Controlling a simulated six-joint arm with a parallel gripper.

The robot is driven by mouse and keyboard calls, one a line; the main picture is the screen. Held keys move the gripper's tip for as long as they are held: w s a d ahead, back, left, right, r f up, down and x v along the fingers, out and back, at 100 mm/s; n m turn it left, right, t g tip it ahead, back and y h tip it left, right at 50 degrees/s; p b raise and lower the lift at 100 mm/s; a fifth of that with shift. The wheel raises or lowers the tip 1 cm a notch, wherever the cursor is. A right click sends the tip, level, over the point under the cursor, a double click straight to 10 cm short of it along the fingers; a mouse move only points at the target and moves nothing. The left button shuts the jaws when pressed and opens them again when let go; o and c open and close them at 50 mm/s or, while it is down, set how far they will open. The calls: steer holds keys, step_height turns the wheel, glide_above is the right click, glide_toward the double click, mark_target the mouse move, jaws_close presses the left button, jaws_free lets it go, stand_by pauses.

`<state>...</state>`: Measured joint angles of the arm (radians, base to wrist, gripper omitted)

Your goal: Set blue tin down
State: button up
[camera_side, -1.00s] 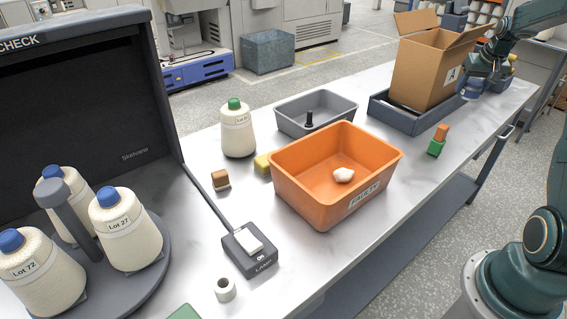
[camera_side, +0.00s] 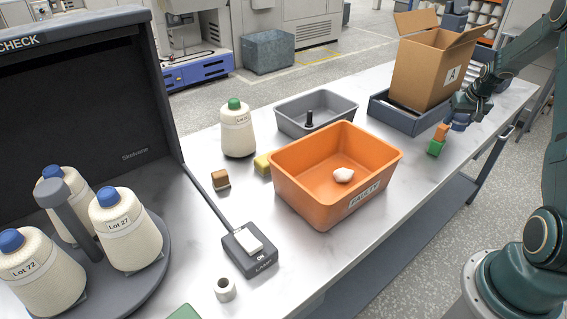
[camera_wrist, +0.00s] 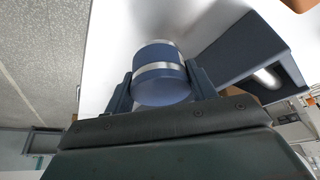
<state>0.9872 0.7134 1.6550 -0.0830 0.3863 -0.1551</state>
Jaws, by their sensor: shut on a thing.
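The blue tin (camera_wrist: 160,84) is between the two fingers of my gripper (camera_wrist: 160,92) in the wrist view. It has pale bands around it. My gripper is shut on the tin. In the side view my gripper (camera_side: 462,112) is at the far right end of the table, beside the grey tray under the cardboard box. The blue tin (camera_side: 460,124) shows low beneath it, partly hidden by my gripper and close behind the orange and green blocks. I cannot tell whether the tin touches the table.
The orange and green blocks (camera_side: 436,146) stand just in front of the tin. The cardboard box (camera_side: 425,75) sits in a grey tray (camera_side: 398,117). An orange bin (camera_side: 300,190) holds a white lump. The white table (camera_side: 430,195) is clear in front of the blocks.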

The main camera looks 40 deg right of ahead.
mark_target(455, 129)
steer(key=shift+f, duration=1.95)
steer(key=shift+f, duration=0.15)
steer(key=o, duration=1.1)
steer(key=shift+c, duration=0.2)
steer(key=v, duration=1.2)
steer(key=shift+r, duration=0.2)
